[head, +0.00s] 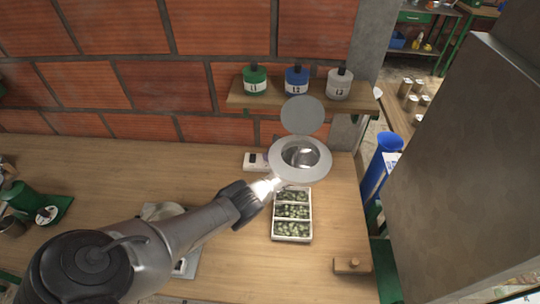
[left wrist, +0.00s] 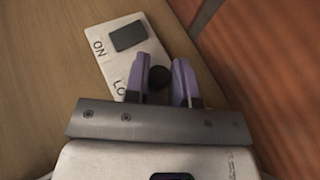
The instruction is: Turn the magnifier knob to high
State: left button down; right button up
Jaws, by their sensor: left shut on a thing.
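The magnifier's pale control panel (left wrist: 132,52) shows in the left wrist view, with a dark switch (left wrist: 128,37) beside the letters ON. The visible letters LO stand near the round black knob (left wrist: 159,78). My left gripper (left wrist: 160,66) has its purple fingers on either side of the knob and is shut on it. The knob's pointer and setting cannot be made out. The magnifier ring hides the knob and fingertips; the gripper's body is brightly lit. My right gripper is not in view.
A white divided tray (head: 292,240) of green beans lies in front of the magnifier. A wall shelf (head: 240,101) holds several labelled bottles. A small wooden block (head: 352,263) is at the bench's right. A large grey panel (head: 460,170) stands farther right.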

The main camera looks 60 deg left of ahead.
pick_arm(q)
jog(key=c, duration=1)
grip_release()
jog(key=shift+o, duration=0.2)
jog(key=shift+d, duration=0.1)
jog(key=shift+w+d+r, duration=0.1)
jog(key=shift+d+r, duration=0.1)
jog(key=shift+d, duration=0.05)
jog(key=p+v, duration=0.2)
jog(key=v, duration=1.1)
